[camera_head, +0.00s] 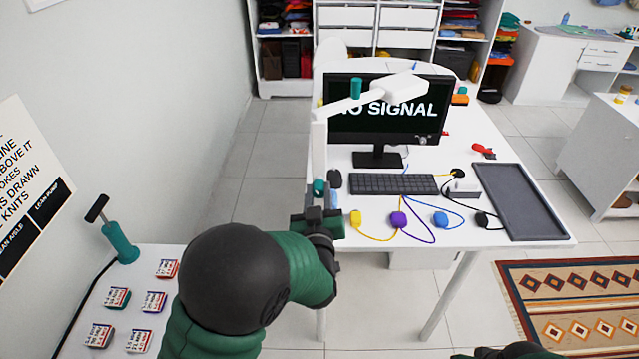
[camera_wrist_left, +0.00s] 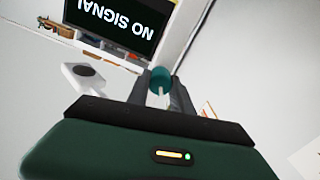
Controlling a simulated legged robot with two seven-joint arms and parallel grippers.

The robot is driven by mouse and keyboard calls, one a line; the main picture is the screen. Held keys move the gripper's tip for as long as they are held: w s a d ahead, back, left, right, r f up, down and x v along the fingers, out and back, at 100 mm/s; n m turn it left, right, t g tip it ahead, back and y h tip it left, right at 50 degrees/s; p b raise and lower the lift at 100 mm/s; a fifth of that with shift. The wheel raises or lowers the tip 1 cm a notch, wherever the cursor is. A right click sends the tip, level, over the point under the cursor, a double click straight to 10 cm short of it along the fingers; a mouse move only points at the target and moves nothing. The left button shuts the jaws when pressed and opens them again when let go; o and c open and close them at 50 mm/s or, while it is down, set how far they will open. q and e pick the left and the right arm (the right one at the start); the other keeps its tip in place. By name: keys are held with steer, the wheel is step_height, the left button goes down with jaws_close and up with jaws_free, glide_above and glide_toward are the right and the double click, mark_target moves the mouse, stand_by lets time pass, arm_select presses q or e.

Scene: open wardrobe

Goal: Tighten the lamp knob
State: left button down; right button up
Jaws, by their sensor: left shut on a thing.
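The white desk lamp (camera_head: 319,145) stands at the table's left edge, its arm and head (camera_head: 392,87) reaching right in front of the monitor. One teal knob (camera_head: 356,88) is on its upper arm. Another teal knob (camera_head: 319,187) is low on the post. My left gripper (camera_head: 318,208) is at this lower knob, partly hiding it. In the left wrist view, a teal knob (camera_wrist_left: 160,79) is between the fingers, which are shut on it. The lamp head (camera_wrist_left: 88,80) shows to its left. A dark part of my right arm shows at the bottom edge; its fingers cannot be made out.
The monitor (camera_head: 345,125) reads "NO SIGNAL". A keyboard (camera_head: 393,184), mouse (camera_head: 335,179), coloured cables and a dark tray (camera_head: 520,201) are on the white table. A side table at lower left holds several small boxes and a teal pump (camera_head: 121,243). Floor is open between the tables.

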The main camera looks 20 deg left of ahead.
arm_select(q)
steer(key=m+p, duration=0.3)
steer(key=m, duration=0.3)
steer(key=shift+s+f+m, duration=0.1)
steer(key=shift+m, duration=0.2)
steer(key=m+p, duration=0.3)
steer(key=m, duration=0.2)
steer(key=shift+a+f+m+p, duration=0.15)
steer(key=shift+m+p, duration=0.3)
steer(key=shift+m, duration=0.25)
steer(key=c, duration=1.3)
jaws_free()
steer(key=shift+o, duration=1.2)
steer(key=shift+a, duration=0.2)
steer(key=shift+c, duration=0.2)
steer(key=shift+d, duration=0.3)
